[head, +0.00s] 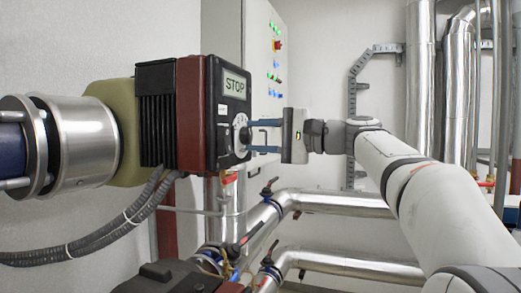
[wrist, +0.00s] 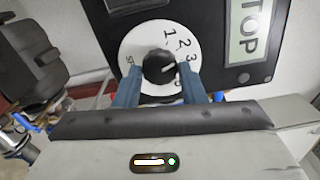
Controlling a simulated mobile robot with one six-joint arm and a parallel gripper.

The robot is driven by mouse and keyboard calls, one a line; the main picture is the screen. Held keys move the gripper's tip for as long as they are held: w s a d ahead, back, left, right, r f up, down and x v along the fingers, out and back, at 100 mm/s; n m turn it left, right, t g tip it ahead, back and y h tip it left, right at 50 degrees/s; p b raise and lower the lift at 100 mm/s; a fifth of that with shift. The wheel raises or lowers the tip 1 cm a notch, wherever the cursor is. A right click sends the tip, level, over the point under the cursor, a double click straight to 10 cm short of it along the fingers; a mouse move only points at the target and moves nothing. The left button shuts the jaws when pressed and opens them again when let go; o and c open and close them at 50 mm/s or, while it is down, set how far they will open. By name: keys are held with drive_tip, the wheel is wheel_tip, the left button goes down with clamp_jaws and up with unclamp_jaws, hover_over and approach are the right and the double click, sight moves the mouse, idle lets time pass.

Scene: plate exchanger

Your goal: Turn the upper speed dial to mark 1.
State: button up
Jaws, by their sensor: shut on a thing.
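The upper speed dial (head: 241,134) sits on the black front of the red and black pump head (head: 192,112). In the wrist view the dial is a black knob (wrist: 157,62) on a white disc. Marks 1, 2 and 3 run along its upper right, and letters starting "ST" stand at its left. The knob's white pointer line points right, near mark 3. My gripper (head: 250,136) has its two blue fingers on either side of the knob, shut on it. In the wrist view my gripper (wrist: 158,70) hides the disc's lower edge. The display (head: 235,85) reads STOP.
A second dark unit (head: 168,275) stands at the bottom, next to pipes with valve levers (head: 268,188). A cabinet with lit lamps (head: 262,55) is behind. Cables (head: 95,238) hang below the pump head.

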drive_tip(key=n+b, duration=0.2)
drive_tip(key=n, duration=0.1)
drive_tip(key=n+b, duration=0.1)
drive_tip(key=shift+f+n, duration=0.25)
drive_tip(key=shift+n, duration=0.05)
drive_tip(key=shift+r+n+b, duration=0.1)
drive_tip(key=shift+n+b, duration=0.85)
drive_tip(key=shift+n, duration=0.95)
drive_tip(key=o, duration=1)
drive_tip(key=shift+r, duration=0.1)
drive_tip(key=shift+d, duration=0.1)
drive_tip(key=v, duration=0.7)
drive_tip(key=shift+s+d+b, duration=0.15)
drive_tip(key=shift+d+b, duration=0.1)
drive_tip(key=shift+b, duration=0.15)
